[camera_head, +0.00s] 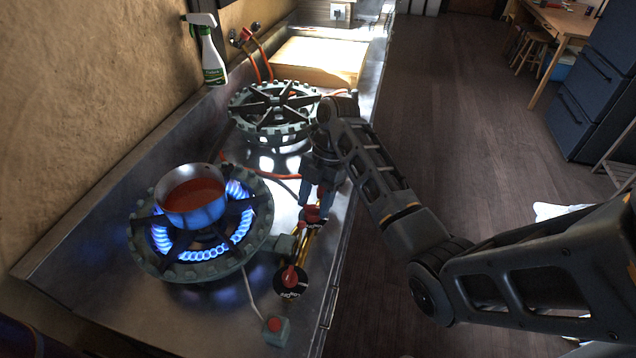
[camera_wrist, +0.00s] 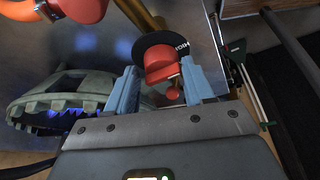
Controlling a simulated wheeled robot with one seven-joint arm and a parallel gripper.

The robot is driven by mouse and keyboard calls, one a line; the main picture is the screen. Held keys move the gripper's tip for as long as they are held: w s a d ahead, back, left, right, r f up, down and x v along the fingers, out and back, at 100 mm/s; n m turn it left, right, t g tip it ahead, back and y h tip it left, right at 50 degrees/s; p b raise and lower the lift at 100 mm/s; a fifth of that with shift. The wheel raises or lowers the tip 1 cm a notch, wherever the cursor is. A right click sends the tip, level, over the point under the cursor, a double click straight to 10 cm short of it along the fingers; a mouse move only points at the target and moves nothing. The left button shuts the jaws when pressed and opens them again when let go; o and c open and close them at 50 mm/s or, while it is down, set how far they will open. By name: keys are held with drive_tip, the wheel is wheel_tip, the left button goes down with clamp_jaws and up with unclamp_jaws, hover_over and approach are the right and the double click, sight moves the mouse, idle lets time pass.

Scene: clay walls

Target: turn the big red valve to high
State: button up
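A red valve handle (camera_head: 312,214) on a black round dial sits on the brass pipe beside the burners in the head view. In the wrist view the red handle (camera_wrist: 162,66) shows between my fingertips, with white lettering on the black dial behind it. My gripper (camera_head: 318,196) points down at this valve, its blue-grey fingers apart on either side of the handle; it also shows in the wrist view (camera_wrist: 157,85). A small gap shows at the left finger; contact at the right finger is unclear. A second red valve (camera_head: 290,277) with a black dial is nearer the front.
The near burner (camera_head: 158,262) burns with blue flame under a pot (camera_head: 190,202) of red liquid. A far burner (camera_head: 262,128) shows no flame. A spray bottle (camera_head: 211,58) stands by the clay wall. A small box with a red button (camera_head: 276,326) lies in front.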

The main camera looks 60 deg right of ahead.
drive_tip(key=shift+p+v, duration=0.5)
drive_tip(key=shift+v, duration=0.6)
drive_tip(key=shift+w+d+r, duration=0.15)
drive_tip(key=shift+d+r, duration=0.2)
drive_tip(key=shift+r, duration=0.3)
drive_tip(key=shift+d+r, duration=0.2)
drive_tip(key=shift+r, duration=0.2)
drive_tip(key=shift+v, duration=1.3)
